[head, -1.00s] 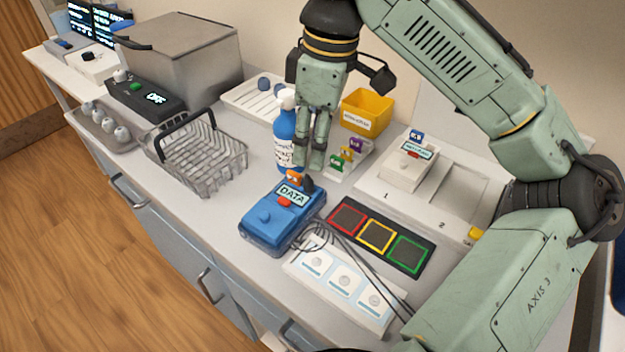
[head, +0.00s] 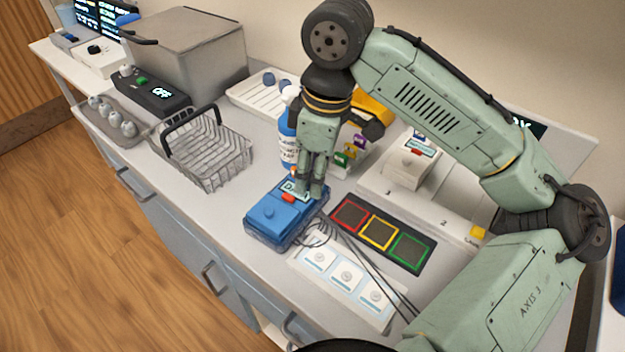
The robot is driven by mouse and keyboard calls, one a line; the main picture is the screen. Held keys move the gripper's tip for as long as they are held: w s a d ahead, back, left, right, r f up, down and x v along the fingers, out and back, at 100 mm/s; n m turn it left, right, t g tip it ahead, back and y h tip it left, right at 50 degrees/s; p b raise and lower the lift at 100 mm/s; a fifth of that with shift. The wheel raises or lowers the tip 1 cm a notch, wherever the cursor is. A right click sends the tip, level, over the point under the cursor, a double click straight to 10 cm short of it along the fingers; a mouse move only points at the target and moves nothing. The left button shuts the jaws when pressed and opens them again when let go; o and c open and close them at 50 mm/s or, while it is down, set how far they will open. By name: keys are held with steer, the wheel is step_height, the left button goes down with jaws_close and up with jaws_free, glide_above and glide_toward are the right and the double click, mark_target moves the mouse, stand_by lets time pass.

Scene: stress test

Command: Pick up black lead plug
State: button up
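My gripper (head: 310,193) points straight down at the far right end of the blue data logger (head: 268,218), which has a small screen and a red button. Its fingertips are at or just above the logger's top edge, partly covering the screen. The black lead plug is not visible now; the fingers cover the spot where a black plug showed earlier. The fingers look close together, but I cannot tell whether they hold anything. Several thin black leads (head: 350,255) run from the logger's right side across the white card toward the lower right.
A panel with red, yellow and green squares (head: 398,262) and a white card with round pads (head: 300,262) lie right of the logger. A wire basket (head: 240,152) is at left. A white station (head: 440,215) is at right.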

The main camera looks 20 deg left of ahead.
jaws_close()
steer(key=shift+r, duration=0.1)
stand_by(0.3)
